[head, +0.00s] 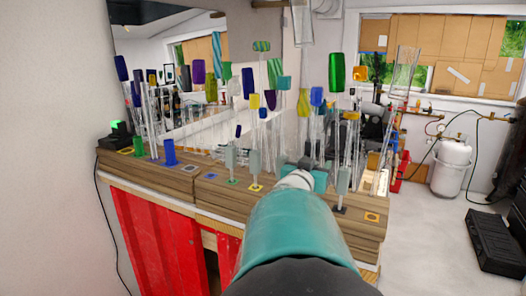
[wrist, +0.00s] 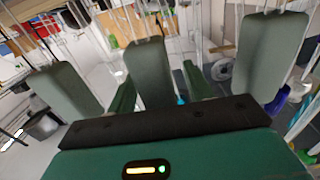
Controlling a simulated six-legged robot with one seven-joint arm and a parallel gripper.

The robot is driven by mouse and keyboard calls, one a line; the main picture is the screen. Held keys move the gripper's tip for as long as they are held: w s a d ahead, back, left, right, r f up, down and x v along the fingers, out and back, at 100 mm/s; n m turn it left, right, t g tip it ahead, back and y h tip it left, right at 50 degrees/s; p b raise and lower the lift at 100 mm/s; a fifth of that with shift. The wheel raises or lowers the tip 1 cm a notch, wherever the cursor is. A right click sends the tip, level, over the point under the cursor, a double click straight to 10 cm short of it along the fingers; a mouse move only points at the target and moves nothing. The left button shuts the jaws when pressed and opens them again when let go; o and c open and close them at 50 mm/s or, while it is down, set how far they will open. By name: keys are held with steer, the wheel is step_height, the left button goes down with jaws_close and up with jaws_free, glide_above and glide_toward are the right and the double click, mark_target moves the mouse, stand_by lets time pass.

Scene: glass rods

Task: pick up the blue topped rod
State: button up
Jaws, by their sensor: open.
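Several clear glass rods with coloured tops stand on a wooden bench. One blue top (head: 317,96) is right of centre in the head view, and a darker blue top (head: 248,82) is left of it. I cannot tell which one the task means. My gripper (head: 290,160) is low among the rods at the bench's front, below these tops.
Green (head: 337,72), purple (head: 199,71) and yellow tops crowd the bench (head: 205,192). A mirror behind repeats some rods. Blue (head: 169,152) and green stands are at the left. A white tank (head: 452,160) and black case (head: 497,243) stand on the floor at right.

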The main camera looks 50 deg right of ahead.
steer(key=shift+a+r, duration=0.1)
steer(key=shift+a, duration=0.15)
steer(key=shift+d, duration=0.15)
steer(key=c, duration=1.1)
